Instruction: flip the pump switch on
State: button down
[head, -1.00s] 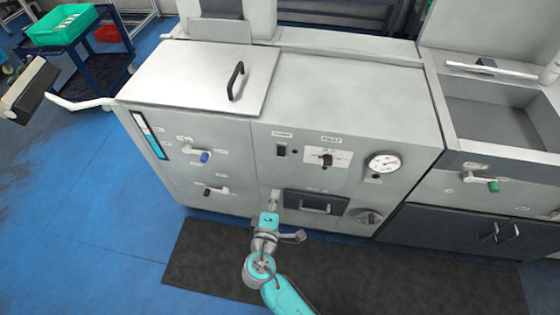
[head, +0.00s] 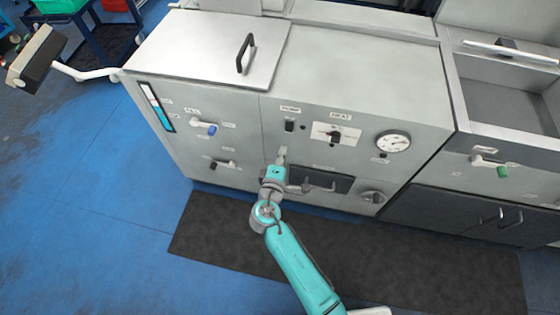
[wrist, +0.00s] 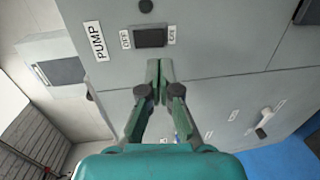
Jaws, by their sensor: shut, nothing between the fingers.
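The pump switch (head: 290,126) is a small dark rocker on the grey front panel, under a label in the head view. In the wrist view the switch (wrist: 150,37) lies beside the PUMP label (wrist: 96,41), with small position labels at its two ends. My gripper (head: 282,154) is just below the switch in the head view. In the wrist view my gripper (wrist: 159,66) has its fingers together and empty, with the tips close to the switch's edge. I cannot tell whether they touch the panel.
The heat dial (head: 335,137) and a round gauge (head: 393,143) are right of the switch. A blue-handled valve (head: 211,130) is to the left. A dark mat (head: 215,235) covers the floor in front.

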aim_at(289, 131)
jog(key=x, duration=0.7)
jog(key=shift+w+d, duration=0.1)
jog(key=shift+w, duration=0.2)
jog(key=shift+w+d+f, duration=0.1)
jog(key=shift+w+f, duration=0.05)
jog(key=shift+w, duration=0.1)
jog(key=shift+s, duration=0.15)
jog(key=v, duration=1.1)
jog(key=shift+s, duration=0.3)
